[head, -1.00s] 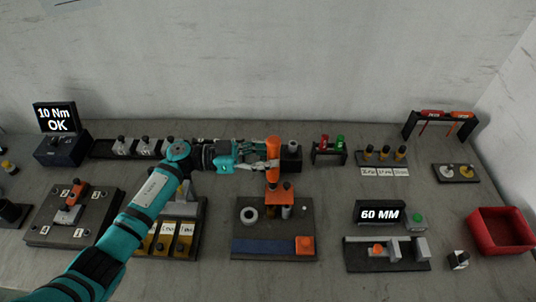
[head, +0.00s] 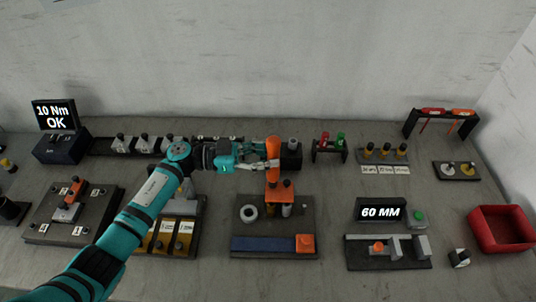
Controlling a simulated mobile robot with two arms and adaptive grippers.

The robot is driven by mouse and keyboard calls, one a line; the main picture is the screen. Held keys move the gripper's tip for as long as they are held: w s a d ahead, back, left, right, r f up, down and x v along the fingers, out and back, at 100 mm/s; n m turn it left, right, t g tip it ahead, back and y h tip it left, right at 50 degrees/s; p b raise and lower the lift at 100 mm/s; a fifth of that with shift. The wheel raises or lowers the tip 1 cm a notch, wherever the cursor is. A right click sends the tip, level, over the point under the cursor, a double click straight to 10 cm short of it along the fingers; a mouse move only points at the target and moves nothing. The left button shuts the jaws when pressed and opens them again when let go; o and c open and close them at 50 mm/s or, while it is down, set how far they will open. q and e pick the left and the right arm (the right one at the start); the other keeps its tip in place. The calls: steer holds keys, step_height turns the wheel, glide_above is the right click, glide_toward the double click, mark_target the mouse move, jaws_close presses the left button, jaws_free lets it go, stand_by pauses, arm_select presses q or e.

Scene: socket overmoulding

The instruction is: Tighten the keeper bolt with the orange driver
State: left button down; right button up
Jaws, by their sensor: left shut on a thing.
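My left gripper (head: 264,163) reaches in from the left and is shut on an upright orange handle (head: 273,149). The handle stands just above and behind the orange bracket (head: 280,195) of the middle station. Whether it is the orange driver, and whether its lower end touches the bracket, I cannot tell. A rack (head: 408,127) at the back right carries a red piece and an orange piece (head: 462,114). I cannot make out the keeper bolt for certain at this size. My right gripper is not in view.
The middle station's dark base (head: 305,225) has a grey ring and a blue strip. A numbered plate (head: 97,222) and a "10 Nm OK" display (head: 54,116) are at the left. A "60 MM" display (head: 381,210) and a red bin (head: 502,229) are at the right.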

mark_target(268, 144)
arm_select(q)
steer(key=shift+s+f, duration=0.15)
steer(key=shift+f, duration=0.45)
stand_by(1.3)
steer(key=shift+r, duration=0.1)
steer(key=shift+r+p, duration=2.35)
steer(key=shift+r, duration=0.35)
